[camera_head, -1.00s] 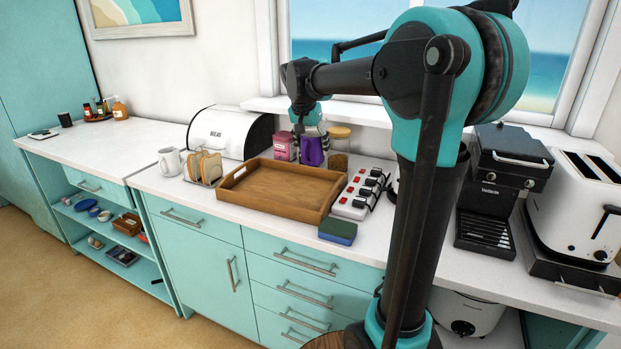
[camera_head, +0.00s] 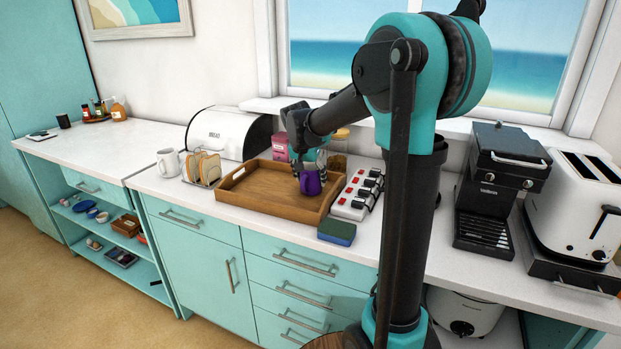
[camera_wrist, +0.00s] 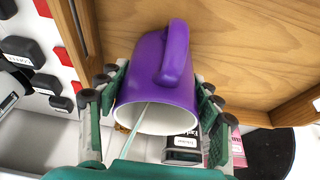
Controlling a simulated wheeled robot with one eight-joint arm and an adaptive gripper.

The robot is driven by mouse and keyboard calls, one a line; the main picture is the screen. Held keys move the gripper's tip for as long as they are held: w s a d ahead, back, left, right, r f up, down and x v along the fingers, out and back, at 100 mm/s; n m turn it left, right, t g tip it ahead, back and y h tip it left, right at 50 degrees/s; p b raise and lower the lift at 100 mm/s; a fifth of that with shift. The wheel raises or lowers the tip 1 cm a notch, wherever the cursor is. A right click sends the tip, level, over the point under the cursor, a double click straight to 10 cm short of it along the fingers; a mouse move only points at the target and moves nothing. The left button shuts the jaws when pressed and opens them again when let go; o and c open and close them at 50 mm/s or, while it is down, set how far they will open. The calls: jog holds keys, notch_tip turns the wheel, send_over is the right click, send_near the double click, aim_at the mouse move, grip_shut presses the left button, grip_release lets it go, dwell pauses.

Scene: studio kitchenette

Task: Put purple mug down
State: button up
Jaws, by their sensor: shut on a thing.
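The purple mug (camera_head: 310,183) is over the right part of the wooden tray (camera_head: 246,198) in the head view. In the wrist view the purple mug (camera_wrist: 165,75) sits between the fingers, its handle toward the camera's top and its open white-lined rim toward me. My gripper (camera_head: 305,168) is shut on the mug; the fingers also show on both sides of it in the wrist view (camera_wrist: 155,95). Whether the mug's base touches the tray floor, I cannot tell. The wooden tray (camera_wrist: 240,45) fills the background of the wrist view.
A power strip (camera_head: 356,196) lies right of the tray, with a sponge (camera_head: 337,232) in front. A toast rack (camera_head: 203,168) and white mug (camera_head: 168,162) stand left. A pink tin (camera_head: 280,147) and a jar stand behind. The tray's left and middle are bare.

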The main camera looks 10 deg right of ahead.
jog(key=shift+f, duration=0.1)
jog(key=o, duration=1.6)
jog(key=v, duration=1.2)
jog(key=shift+w, duration=0.1)
